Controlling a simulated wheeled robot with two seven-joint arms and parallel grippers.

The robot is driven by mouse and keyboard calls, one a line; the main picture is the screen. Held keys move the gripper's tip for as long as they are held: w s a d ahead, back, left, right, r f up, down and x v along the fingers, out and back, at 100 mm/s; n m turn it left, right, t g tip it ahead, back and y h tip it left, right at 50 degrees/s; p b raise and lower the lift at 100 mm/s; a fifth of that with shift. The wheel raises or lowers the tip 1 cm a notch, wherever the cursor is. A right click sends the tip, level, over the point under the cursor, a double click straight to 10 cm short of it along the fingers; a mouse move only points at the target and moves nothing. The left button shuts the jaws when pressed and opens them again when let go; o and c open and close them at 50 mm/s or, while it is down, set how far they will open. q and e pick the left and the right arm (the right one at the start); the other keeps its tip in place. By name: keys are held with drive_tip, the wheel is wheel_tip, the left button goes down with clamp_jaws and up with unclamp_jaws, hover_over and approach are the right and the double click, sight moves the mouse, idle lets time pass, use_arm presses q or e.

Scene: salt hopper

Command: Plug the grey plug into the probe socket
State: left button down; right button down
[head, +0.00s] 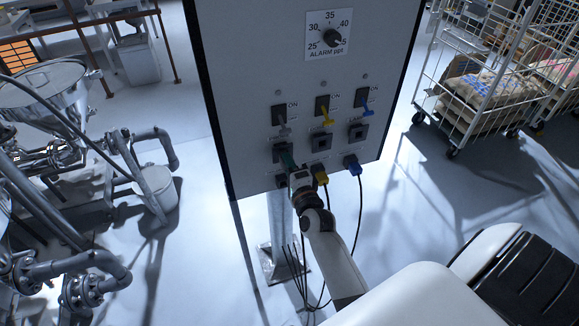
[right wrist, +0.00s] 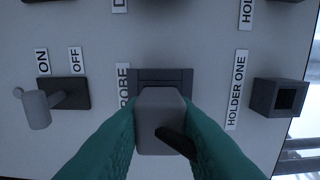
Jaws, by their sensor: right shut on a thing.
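The grey plug (right wrist: 160,115) is between the teal fingers of my right gripper (right wrist: 162,128), which is shut on it. It is in front of the dark probe socket (right wrist: 170,76), partly covering it; I cannot tell whether its tip is inside. A dark cable end leaves the plug's near face. In the head view, my right gripper (head: 288,162) is at the left column of the panel (head: 240,100), and the plug is hidden there. The square opening of holder one (right wrist: 285,98) is empty, right of the plug in the wrist view. My left gripper is not in view.
A grey switch lever (right wrist: 36,108) stands out left of the socket in the wrist view. A yellow plug (head: 320,175) and a blue plug (head: 353,165) sit in the panel's bottom row, close right of my gripper. Cables hang below. Pipework (head: 80,265) stands left.

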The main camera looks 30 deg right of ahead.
drive_tip(key=shift+w+d, duration=0.15)
drive_tip(key=shift+w, duration=0.4)
drive_tip(key=c, duration=0.6)
unclamp_jaws()
drive_tip(key=shift+s, duration=0.15)
drive_tip(key=shift+p+v, duration=0.95)
drive_tip(key=shift+v, duration=1.95)
drive_tip(key=b+v, duration=0.4)
drive_tip(key=v, duration=0.8)
